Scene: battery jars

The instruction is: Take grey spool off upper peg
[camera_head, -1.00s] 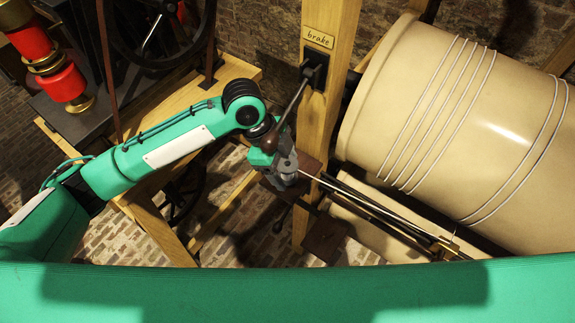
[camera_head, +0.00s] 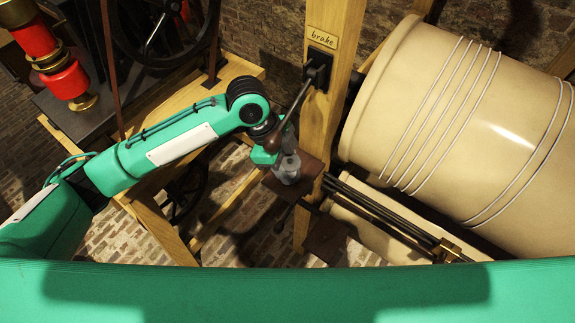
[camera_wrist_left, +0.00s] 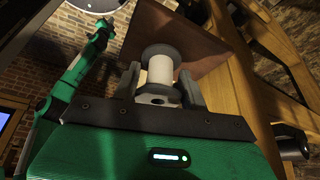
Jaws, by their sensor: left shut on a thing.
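My left gripper (camera_head: 284,160) is in the middle of the head view, beside the wooden post. It is shut on the grey spool (camera_head: 288,172). In the left wrist view the spool (camera_wrist_left: 160,72) has dark grey round ends and a pale middle, and sits between the two fingers of the left gripper (camera_wrist_left: 160,88). A brown board (camera_wrist_left: 200,42) is close behind it there; this board also shows in the head view (camera_head: 308,172). I cannot make out the upper peg, nor whether the spool still touches it. My right gripper is not in view.
A wooden post (camera_head: 327,115) with a brake sign (camera_head: 323,38) and a black lever (camera_head: 298,98) stands right beside the gripper. A large cream drum (camera_head: 455,120) fills the right, with dark rods (camera_head: 385,215) below it. A wooden frame (camera_head: 165,225) stands at left.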

